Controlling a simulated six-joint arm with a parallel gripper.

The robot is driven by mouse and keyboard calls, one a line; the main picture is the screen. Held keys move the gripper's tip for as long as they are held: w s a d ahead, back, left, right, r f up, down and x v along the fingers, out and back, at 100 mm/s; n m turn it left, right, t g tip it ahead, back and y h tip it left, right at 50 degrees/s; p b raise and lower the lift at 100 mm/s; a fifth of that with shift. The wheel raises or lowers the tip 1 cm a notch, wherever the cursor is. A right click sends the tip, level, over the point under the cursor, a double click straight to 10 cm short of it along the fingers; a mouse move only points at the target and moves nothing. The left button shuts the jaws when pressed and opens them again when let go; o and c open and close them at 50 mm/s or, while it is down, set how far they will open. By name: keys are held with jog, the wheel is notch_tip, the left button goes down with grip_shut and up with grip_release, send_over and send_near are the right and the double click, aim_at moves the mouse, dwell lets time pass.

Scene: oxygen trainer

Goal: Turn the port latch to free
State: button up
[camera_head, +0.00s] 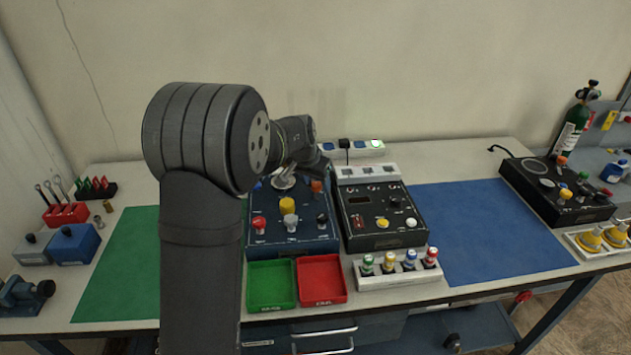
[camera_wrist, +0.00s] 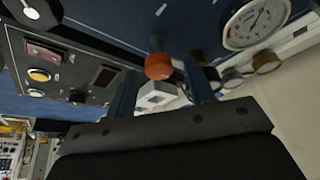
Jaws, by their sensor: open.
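The blue trainer panel (camera_head: 262,206) stands behind the green and red trays, partly covered by my arm. It carries a yellow knob, a red knob, a white-grey knob and an orange knob (camera_head: 317,186). Which part is the port latch I cannot tell. In the wrist view, an orange knob (camera_wrist: 158,66) on a grey stem and a round white gauge (camera_wrist: 255,22) show on this panel. My gripper (camera_wrist: 161,88) is open, with its two blue fingers apart. The orange knob appears between the fingers in the picture; whether they touch it I cannot tell. Nothing is held.
A black control box (camera_head: 383,224) stands right beside the blue panel and also shows in the wrist view (camera_wrist: 62,72). A green tray (camera_head: 271,286), a red tray (camera_head: 321,279) and a rack of colored-top bottles (camera_head: 400,280) lie in front. The blue mat (camera_head: 490,232) is clear.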

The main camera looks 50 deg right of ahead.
jog(key=c, duration=1)
jog(key=shift+n, duration=0.3)
jog(key=n, duration=0.2)
jog(key=n+t+y, duration=0.1)
jog(key=n, duration=0.1)
jog(key=n+t, duration=0.1)
jog(key=n, duration=0.1)
jog(key=shift+s+d, duration=0.1)
jog(key=shift+s, duration=0.15)
jog(key=n+t+y, duration=0.1)
jog(key=n, duration=0.3)
jog(key=shift+d, duration=0.1)
jog(key=n+y, duration=0.2)
jog(key=n, duration=0.2)
jog(key=shift+f+t, duration=0.1)
jog(key=shift+t, duration=0.3)
jog(key=shift+n, duration=0.3)
